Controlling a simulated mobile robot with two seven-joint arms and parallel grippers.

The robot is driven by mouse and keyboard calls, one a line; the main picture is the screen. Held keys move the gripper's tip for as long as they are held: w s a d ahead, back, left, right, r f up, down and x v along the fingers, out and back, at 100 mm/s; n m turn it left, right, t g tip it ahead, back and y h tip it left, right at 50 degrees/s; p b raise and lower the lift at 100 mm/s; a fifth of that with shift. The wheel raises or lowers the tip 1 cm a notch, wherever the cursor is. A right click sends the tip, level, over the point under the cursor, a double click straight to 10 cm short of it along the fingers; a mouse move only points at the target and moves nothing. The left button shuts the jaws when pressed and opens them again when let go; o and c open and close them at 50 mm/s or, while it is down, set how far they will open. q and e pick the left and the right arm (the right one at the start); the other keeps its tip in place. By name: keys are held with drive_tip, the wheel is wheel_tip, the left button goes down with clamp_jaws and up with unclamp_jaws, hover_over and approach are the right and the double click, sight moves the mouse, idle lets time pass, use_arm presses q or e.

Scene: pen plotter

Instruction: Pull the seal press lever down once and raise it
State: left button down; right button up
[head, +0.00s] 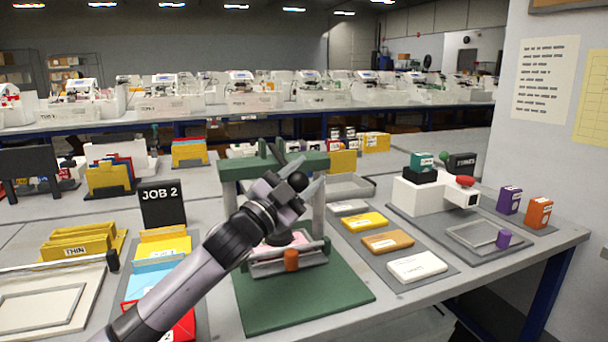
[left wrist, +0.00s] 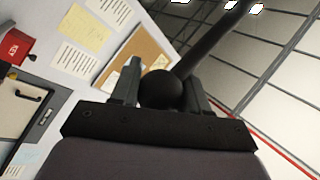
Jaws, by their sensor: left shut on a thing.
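The seal press stands at the middle front of the table in the head view, with a green base plate (head: 300,304), grey posts and a green top beam (head: 238,166). Its lever ends in a black ball knob (head: 298,181). My left gripper (head: 301,176) is shut on this knob, level with the top beam. In the left wrist view the knob (left wrist: 161,90) sits between the two fingers, and the dark lever rod (left wrist: 212,44) runs up and to the right from it. My arm hides part of the press's left side. My right gripper is not in view.
Left of the press are a JOB 2 sign (head: 161,204) and coloured envelopes (head: 160,273). To the right lie a mat with several packs (head: 388,241) and a white machine (head: 425,196).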

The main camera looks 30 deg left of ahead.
use_arm(q)
drive_tip(key=shift+w+d+f, duration=0.1)
drive_tip(key=shift+f, duration=0.45)
drive_tip(key=c, duration=0.9)
unclamp_jaws()
drive_tip(key=o, duration=0.3)
drive_tip(key=shift+r, duration=0.1)
drive_tip(key=shift+b+v, duration=0.3)
drive_tip(key=shift+v, duration=3.35)
drive_tip(key=shift+r, duration=0.15)
